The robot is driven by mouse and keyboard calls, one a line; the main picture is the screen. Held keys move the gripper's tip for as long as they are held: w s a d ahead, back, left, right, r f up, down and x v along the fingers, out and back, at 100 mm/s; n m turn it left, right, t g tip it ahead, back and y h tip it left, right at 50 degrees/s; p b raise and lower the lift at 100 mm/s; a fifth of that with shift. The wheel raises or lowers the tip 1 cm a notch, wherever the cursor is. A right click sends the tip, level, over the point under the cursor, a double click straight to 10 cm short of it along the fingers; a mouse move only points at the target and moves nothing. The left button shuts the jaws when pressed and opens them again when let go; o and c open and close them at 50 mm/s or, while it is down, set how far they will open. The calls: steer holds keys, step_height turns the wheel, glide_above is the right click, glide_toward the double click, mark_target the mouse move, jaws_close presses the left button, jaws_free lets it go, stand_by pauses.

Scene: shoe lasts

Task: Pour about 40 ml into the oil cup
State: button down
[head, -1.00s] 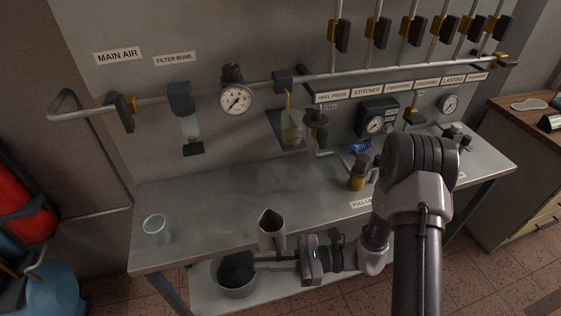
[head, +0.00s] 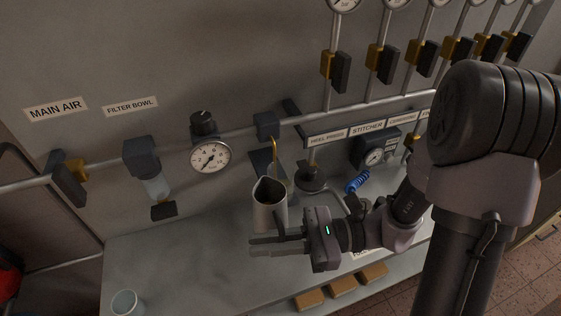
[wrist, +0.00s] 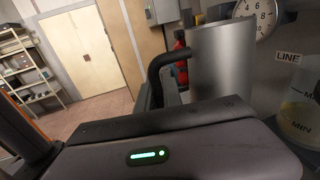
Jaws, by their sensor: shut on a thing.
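My gripper (head: 262,246) is shut on a grey metal jug (head: 269,215) and holds it upright above the bench. The jug's dark mouth and pointed spout show in the head view. In the wrist view the jug's metal side (wrist: 225,62) and black handle (wrist: 165,65) stand just beyond the gripper. The oil cup (wrist: 300,122) is a clear bowl on the wall panel with a MIN mark and yellowish liquid low in it. It is at the right edge of the wrist view, apart from the jug. In the head view the jug mostly hides it.
A clear glass (head: 126,303) stands at the bench's left end. A pressure gauge (head: 210,157) and filter bowl (head: 155,186) hang on the wall to the left. A blue coil (head: 357,182) lies to the right. Yellow blocks (head: 342,286) line the front.

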steer(key=r+m+p, duration=0.1)
steer(key=w+r+m+y+p, duration=0.1)
steer(key=w+r+m+p, duration=0.1)
steer(key=r+m, duration=0.1)
steer(key=shift+w+d, duration=0.1)
steer(key=shift+d, duration=0.2)
step_height(320, 180, up, 7)
steer(key=m+t+y+p, duration=0.2)
steer(key=m+t+p, duration=0.1)
steer(key=m+p, duration=0.4)
glide_above(281, 221)
steer(key=w+a, duration=0.1)
steer(key=w, duration=0.3)
steer(key=shift+m, duration=0.5)
steer(key=shift+w+a+m+b, duration=0.1)
steer(key=shift+w+m+b, duration=0.25)
steer(key=shift+m+b, duration=0.15)
steer(key=shift+w+r+m+t, duration=0.1)
steer(key=shift+w+m+t, duration=0.2)
steer(key=shift+m, duration=0.3)
steer(key=shift+w+d+r+m+t+y+p, duration=0.15)
steer(key=shift+w+r+m+t+p, duration=0.1)
steer(key=shift+r+m+p, duration=0.25)
steer(key=shift+w+d+r+m+t+y+p, duration=0.15)
steer(key=shift+w+r+m+p, duration=0.1)
steer(key=shift+m+p, duration=0.3)
steer(key=shift+s+d+m, duration=0.25)
steer(key=shift+d, duration=0.05)
